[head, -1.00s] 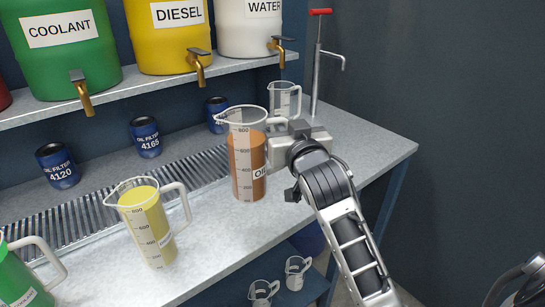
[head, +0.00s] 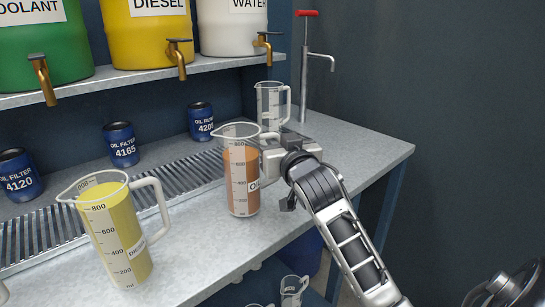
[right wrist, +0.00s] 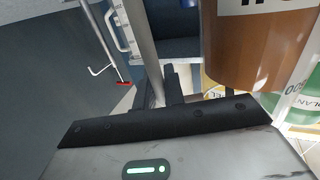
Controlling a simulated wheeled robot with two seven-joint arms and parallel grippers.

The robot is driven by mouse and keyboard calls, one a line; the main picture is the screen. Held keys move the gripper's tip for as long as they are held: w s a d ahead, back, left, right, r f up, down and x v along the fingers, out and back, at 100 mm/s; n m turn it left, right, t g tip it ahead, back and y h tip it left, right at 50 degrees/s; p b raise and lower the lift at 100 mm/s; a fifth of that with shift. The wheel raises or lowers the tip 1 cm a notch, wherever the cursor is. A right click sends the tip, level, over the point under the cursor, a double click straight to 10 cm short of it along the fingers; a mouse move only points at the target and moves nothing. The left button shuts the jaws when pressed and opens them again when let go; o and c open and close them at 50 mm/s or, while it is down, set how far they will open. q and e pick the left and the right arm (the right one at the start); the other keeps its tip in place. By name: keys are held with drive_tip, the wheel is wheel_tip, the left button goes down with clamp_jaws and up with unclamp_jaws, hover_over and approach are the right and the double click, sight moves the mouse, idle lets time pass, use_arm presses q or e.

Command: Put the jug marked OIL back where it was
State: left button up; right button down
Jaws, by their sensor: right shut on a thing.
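The jug marked OIL (head: 241,185) is clear with orange-brown liquid and stands upright at the right part of the bench. It also shows in the right wrist view (right wrist: 250,50), at the upper right. My right gripper (head: 270,165) is shut on the jug's handle, to the right of the jug. The gripper partly hides the handle and the label's end. I cannot tell whether the jug's base touches the bench or hangs just above it. My left gripper is not in view.
A jug of yellow liquid (head: 117,235) stands front left on the bench (head: 190,250). An empty clear jug (head: 270,104) stands behind the OIL jug. Blue oil filters (head: 121,145) line the back, below shelved drums with taps (head: 180,58). A red-handled pump (head: 305,70) stands back right.

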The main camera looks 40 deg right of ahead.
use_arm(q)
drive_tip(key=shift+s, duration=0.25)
use_arm(e)
drive_tip(key=shift+f, duration=0.15)
drive_tip(key=c, duration=1.8)
unclamp_jaws()
drive_tip(key=shift+f, duration=0.25)
drive_tip(key=o, duration=0.3)
use_arm(q)
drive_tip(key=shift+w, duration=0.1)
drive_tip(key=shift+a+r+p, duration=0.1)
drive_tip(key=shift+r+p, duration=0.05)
drive_tip(key=shift+p, duration=0.55)
use_arm(e)
drive_tip(key=v, duration=1.2)
drive_tip(key=shift+r, duration=0.25)
